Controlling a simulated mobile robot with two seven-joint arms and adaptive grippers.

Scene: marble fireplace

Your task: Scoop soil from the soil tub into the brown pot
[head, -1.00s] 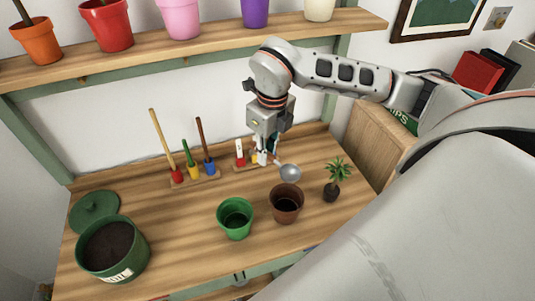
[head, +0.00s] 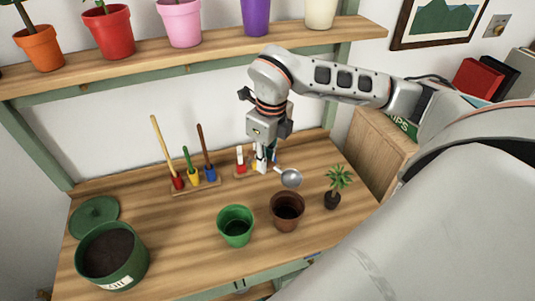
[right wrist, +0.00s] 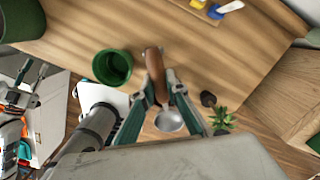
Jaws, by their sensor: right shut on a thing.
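The soil tub (head: 137,268) is green, full of dark soil, and stands at the front left of the wooden bench. The brown pot (head: 287,223) stands right of centre, with a dark inside. My right gripper (head: 262,166) is shut on a metal scoop (head: 291,178), whose bowl shows behind the brown pot. In the right wrist view the scoop's brown handle (right wrist: 154,72) lies by the fingers and its bowl (right wrist: 168,121) shows between them. I cannot tell whether the bowl holds soil.
A green pot (head: 235,228) stands left of the brown pot, and a small potted plant (head: 335,186) stands to its right. Racks of small tools (head: 196,186) stand at the back. A green lid (head: 94,218) lies behind the tub. A shelf (head: 190,52) with pots hangs above.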

